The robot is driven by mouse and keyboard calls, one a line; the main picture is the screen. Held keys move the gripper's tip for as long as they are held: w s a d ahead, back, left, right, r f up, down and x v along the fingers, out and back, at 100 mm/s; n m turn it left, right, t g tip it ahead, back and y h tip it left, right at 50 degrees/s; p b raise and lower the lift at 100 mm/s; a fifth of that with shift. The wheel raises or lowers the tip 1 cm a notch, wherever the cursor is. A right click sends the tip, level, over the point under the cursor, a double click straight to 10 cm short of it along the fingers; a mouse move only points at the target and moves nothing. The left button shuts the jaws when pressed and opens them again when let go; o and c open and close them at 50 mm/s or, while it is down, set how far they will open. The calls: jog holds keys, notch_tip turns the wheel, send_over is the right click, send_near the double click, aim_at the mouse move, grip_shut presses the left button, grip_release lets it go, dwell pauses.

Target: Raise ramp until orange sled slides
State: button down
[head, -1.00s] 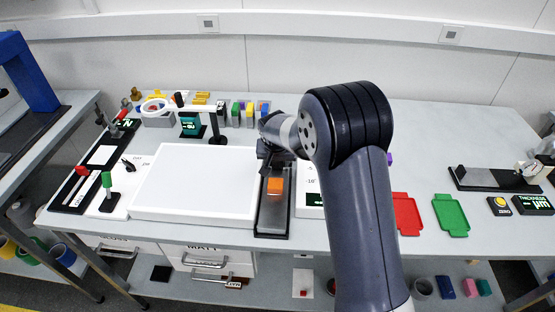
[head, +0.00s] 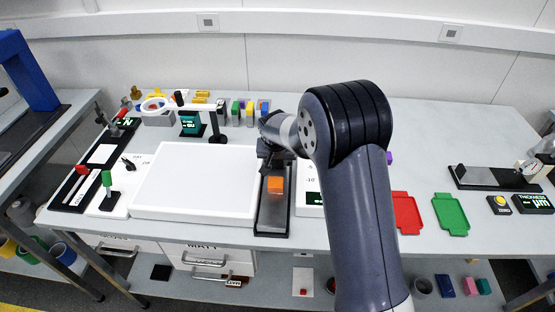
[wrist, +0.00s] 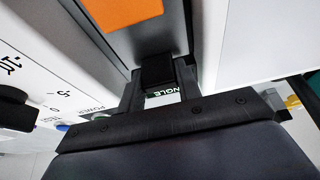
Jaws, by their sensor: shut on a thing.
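The orange sled (head: 275,185) sits on the grey ramp (head: 272,212), a narrow plate in a dark frame right of the white panel. In the wrist view the sled (wrist: 122,12) shows as an orange block at the top, on the ramp surface (wrist: 152,42). My gripper (head: 272,160) is at the ramp's far end, partly hidden by my own arm. In the wrist view my gripper (wrist: 158,85) is shut on a dark tab at the end of the ramp. A partly covered display reading "NGLE" (wrist: 165,93) shows just beyond the tab.
A large white panel (head: 195,182) lies close on the ramp's left. A magnifier stand (head: 217,125) and several coloured blocks stand behind. Red (head: 405,212) and green (head: 450,213) trays lie farther right.

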jog(key=r+b, duration=0.1)
jog(key=b, duration=0.1)
jog(key=shift+s+r+t+b, duration=0.1)
jog(key=shift+r+t+b, duration=0.05)
jog(key=shift+t+b, duration=0.25)
jog(key=r+b, duration=0.1)
jog(key=b, duration=0.1)
jog(key=s+r+t+b, duration=0.1)
jog(key=r+b, duration=0.1)
jog(key=shift+t, duration=0.3)
jog(key=v, duration=0.2)
jog(key=b+v, duration=0.1)
jog(key=v, duration=0.1)
jog(key=shift+w+r, duration=0.3)
jog(key=c, duration=1.3)
grip_release()
